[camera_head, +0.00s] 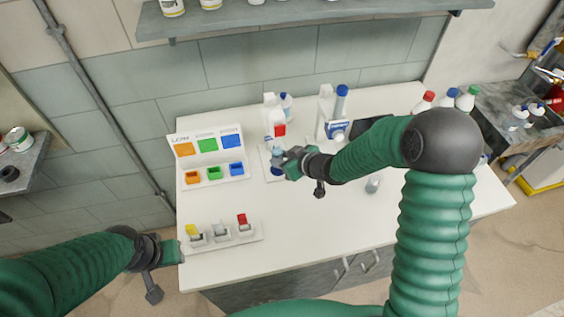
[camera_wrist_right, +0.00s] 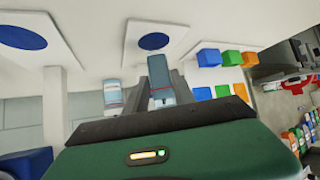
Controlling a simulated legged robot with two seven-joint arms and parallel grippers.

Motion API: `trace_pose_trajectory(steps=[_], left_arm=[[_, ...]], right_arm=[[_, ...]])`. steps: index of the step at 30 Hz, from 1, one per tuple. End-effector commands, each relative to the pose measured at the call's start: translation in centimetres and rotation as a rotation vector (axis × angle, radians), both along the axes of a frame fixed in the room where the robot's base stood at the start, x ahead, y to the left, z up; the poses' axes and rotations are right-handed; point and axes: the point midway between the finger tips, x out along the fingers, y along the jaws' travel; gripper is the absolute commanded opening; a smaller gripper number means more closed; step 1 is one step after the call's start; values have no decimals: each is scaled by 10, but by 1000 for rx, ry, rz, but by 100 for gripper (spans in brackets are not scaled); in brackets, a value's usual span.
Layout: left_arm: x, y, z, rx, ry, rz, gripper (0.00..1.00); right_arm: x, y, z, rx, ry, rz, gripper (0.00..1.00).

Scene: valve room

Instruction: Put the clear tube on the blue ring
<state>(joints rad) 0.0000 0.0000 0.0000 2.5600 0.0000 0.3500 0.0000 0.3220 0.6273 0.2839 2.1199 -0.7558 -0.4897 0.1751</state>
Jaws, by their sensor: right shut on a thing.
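My right gripper (camera_head: 288,165) is at the middle of the table and shut on a pale bluish clear tube (camera_wrist_right: 159,78). In the right wrist view the tube sits between the two fingers (camera_wrist_right: 162,90), with a thin red line across it. A blue disc or ring (camera_wrist_right: 153,41) on a white plate (camera_wrist_right: 133,58) shows just beyond the tube's end. In the head view this blue ring (camera_head: 277,171) is partly hidden by the gripper. Whether the tube touches it I cannot tell. My left gripper (camera_head: 172,252) is at the table's left front edge; its jaw state is unclear.
An orange, green and blue bin stand (camera_head: 208,171) is on the left. A tray with small coloured-top items (camera_head: 222,236) is in front. Bottles (camera_head: 270,110) stand behind the right gripper. A small clear jar (camera_head: 372,184) stands to its right. The front middle is clear.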

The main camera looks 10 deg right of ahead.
Motion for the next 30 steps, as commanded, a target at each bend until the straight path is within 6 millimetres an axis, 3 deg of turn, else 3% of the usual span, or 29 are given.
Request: trace_pose_trajectory(steps=[3,11,12,16,26,30], left_arm=[[0,0,-3,0,0,0,36],[0,0,-4,0,0,0,36],[0,0,-3,0,0,0,36],[0,0,-3,0,0,0,36],[0,0,-2,0,0,0,36],[0,0,0,0,0,0,36]], right_arm=[[-1,1,-21,1,3,1,0],[0,0,-22,-1,0,1,0],[-1,0,-22,-1,0,1,34],[-1,0,-22,-1,0,1,51],[-1,-1,-19,0,0,0,52],[-15,-9,-6,-1,-2,-2,52]])
